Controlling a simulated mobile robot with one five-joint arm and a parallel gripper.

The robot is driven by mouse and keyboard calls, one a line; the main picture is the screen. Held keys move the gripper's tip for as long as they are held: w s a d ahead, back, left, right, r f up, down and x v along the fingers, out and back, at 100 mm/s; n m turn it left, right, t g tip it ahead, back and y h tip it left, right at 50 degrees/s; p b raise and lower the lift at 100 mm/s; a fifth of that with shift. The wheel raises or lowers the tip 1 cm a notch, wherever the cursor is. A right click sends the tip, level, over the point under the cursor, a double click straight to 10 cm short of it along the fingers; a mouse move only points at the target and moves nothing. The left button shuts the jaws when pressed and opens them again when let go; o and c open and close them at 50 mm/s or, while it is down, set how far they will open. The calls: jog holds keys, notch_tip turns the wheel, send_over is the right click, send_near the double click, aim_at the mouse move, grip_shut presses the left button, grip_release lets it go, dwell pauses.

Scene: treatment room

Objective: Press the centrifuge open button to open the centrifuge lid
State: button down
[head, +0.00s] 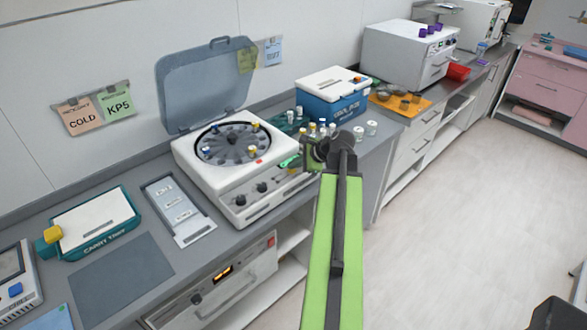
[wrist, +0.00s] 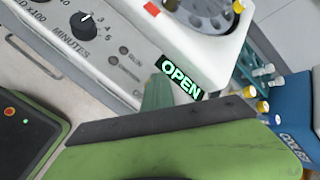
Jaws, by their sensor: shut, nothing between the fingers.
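The white centrifuge (head: 240,165) stands on the counter in the head view, with its blue-grey lid (head: 205,82) raised upright behind it. Its rotor (head: 230,143) is exposed and holds several capped tubes. The green-lit OPEN button (wrist: 181,79) shows on the front panel in the wrist view. My gripper (head: 293,162) is shut and empty at the front right of the centrifuge. In the wrist view a green fingertip (wrist: 157,92) is right beside the left end of the OPEN label. I cannot tell whether it touches the panel.
A blue cooler box (head: 333,100) and several small vials (head: 371,128) stand right of the centrifuge. An orange mat (head: 405,103) lies farther along the counter. A teal carry tray (head: 95,222) and a grey panel (head: 178,210) lie to the left.

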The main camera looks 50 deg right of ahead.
aim_at(294, 171)
jog(key=shift+r+p, duration=0.95)
notch_tip(294, 171, up, 5)
jog(key=p, duration=0.5)
dwell(0.3)
